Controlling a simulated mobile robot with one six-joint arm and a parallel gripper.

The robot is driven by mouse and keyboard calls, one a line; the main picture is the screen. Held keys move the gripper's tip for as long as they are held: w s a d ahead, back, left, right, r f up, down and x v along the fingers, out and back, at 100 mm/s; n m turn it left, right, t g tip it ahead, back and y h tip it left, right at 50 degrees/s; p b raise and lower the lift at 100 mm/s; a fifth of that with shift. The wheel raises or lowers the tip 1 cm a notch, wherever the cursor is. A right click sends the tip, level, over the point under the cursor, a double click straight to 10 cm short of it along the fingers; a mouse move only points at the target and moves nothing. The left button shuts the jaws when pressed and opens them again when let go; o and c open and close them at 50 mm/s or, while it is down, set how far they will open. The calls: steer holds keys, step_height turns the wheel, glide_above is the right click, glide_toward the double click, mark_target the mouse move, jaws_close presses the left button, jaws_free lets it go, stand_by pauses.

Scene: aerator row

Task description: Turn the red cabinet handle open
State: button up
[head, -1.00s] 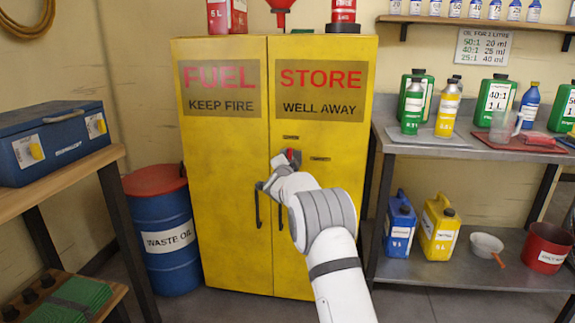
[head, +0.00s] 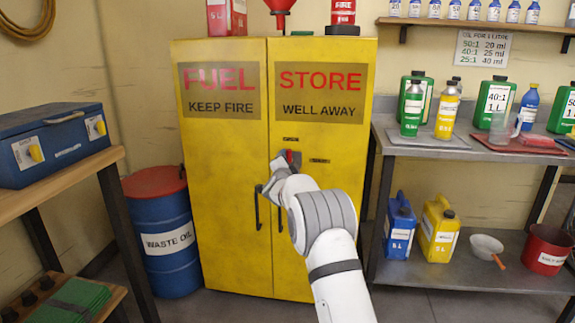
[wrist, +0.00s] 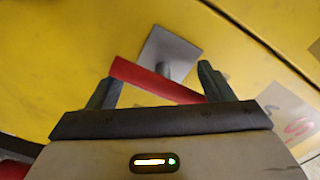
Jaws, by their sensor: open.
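The yellow fuel cabinet (head: 225,200) stands straight ahead with both doors shut. Its red handle (head: 291,156) is on the right door near the centre seam, partly hidden by my gripper (head: 283,163). In the wrist view the red handle (wrist: 150,80) is a flat bar slanting down to the right, in front of a grey square plate (wrist: 165,48) on its stem. My gripper (wrist: 158,88) is open, with one dark finger on either side of the bar. The bar's ends are close to the fingers; I cannot tell whether they touch.
Black vertical pulls (head: 257,208) flank the cabinet seam. A blue waste oil drum (head: 165,240) stands close on the left. A metal shelf bench (head: 400,140) with bottles and cans is on the right. A funnel (head: 281,8) and cans are on top of the cabinet.

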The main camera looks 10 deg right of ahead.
steer(key=v, duration=0.7)
steer(key=shift+s+p, duration=0.15)
steer(key=shift+p, duration=0.2)
steer(key=shift+a, duration=0.1)
steer(key=s+a+r+n+g+y+p, duration=0.3)
steer(key=s+r+n+g+y+p, duration=0.45)
steer(key=s+r+p, duration=0.95)
steer(key=s+d+r+n+g+p, duration=0.1)
steer(key=s+p, duration=0.3)
steer(key=s, duration=0.8)
steer(key=s+d+r+n+g+h+p, duration=0.1)
steer(key=s+d+r+n+g+p, duration=0.1)
steer(key=s, duration=1.1)
steer(key=s+d+r+n+g+h+p, duration=0.1)
steer(key=s+r+n+g+p, duration=0.2)
steer(key=s, duration=1)
steer(key=n+g+p, duration=0.1)
steer(key=p, duration=0.1)
steer(key=shift+s+d+p, duration=0.15)
steer(key=shift+d+p, duration=0.2)
steer(key=shift+n, duration=0.25)
